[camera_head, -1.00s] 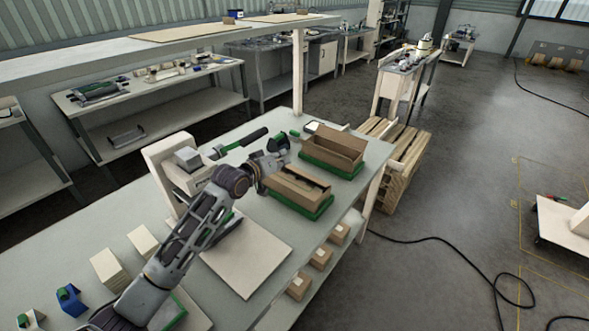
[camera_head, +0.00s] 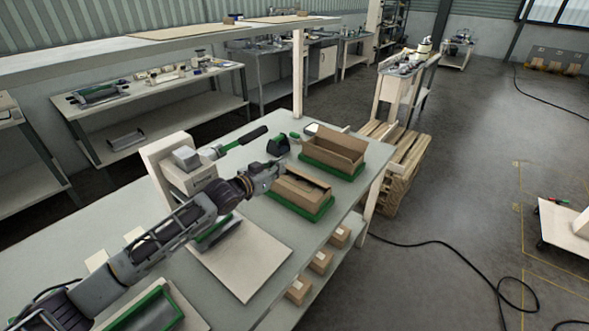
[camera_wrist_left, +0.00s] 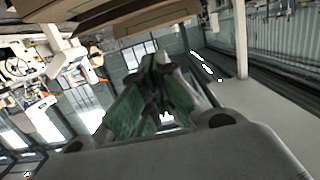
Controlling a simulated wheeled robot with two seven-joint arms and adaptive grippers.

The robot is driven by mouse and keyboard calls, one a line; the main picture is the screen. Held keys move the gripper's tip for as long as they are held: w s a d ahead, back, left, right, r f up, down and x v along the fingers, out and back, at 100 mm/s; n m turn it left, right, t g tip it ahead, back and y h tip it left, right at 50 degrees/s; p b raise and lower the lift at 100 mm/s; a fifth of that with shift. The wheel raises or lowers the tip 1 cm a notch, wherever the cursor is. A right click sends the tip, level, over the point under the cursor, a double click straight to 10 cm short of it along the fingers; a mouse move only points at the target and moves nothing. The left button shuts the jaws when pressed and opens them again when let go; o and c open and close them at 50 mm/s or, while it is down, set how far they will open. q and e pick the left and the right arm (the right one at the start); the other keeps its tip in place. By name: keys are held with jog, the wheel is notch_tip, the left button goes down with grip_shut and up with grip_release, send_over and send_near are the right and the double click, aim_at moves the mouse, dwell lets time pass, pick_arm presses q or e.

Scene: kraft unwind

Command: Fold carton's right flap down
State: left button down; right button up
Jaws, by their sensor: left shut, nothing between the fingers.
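Two open brown cartons stand on the workbench. The near carton (camera_head: 297,195) sits in a green tray (camera_head: 312,216), the far carton (camera_head: 340,155) in another green tray (camera_head: 343,174). My left gripper (camera_head: 277,168) is shut and empty, at the near carton's back-left end, just above its rim; I cannot tell if it touches. It partly hides that end and any flap there. In the left wrist view the gripper's green-padded fingers (camera_wrist_left: 158,95) are close together, with brown cardboard (camera_wrist_left: 150,18) above them. My right gripper is not in view.
A white-grey machine (camera_head: 187,160) stands left of the gripper. A green-and-black handled tool (camera_head: 240,142) and a dark green-based item (camera_head: 278,145) lie behind. A pale board (camera_head: 245,262) lies in front. Small boxes (camera_head: 321,262) sit on the shelf below.

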pick_arm(q)
jog(key=shift+w+d, duration=0.1)
dwell(0.3)
jog(key=shift+x, duration=2.2)
send_over(298, 173)
jog(key=shift+w+f+p, duration=0.25)
jog(key=shift+f+p, duration=0.1)
jog(key=shift+f, duration=0.05)
jog(key=f, duration=0.1)
jog(key=s+f, duration=0.1)
jog(key=a+f, duration=0.1)
jog(key=shift+s+a+f+p, duration=0.1)
jog(key=shift+s+f+p, duration=0.2)
jog(key=shift+p, duration=0.05)
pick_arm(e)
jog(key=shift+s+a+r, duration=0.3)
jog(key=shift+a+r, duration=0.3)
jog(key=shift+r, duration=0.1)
pick_arm(q)
jog(key=shift+f, duration=0.1)
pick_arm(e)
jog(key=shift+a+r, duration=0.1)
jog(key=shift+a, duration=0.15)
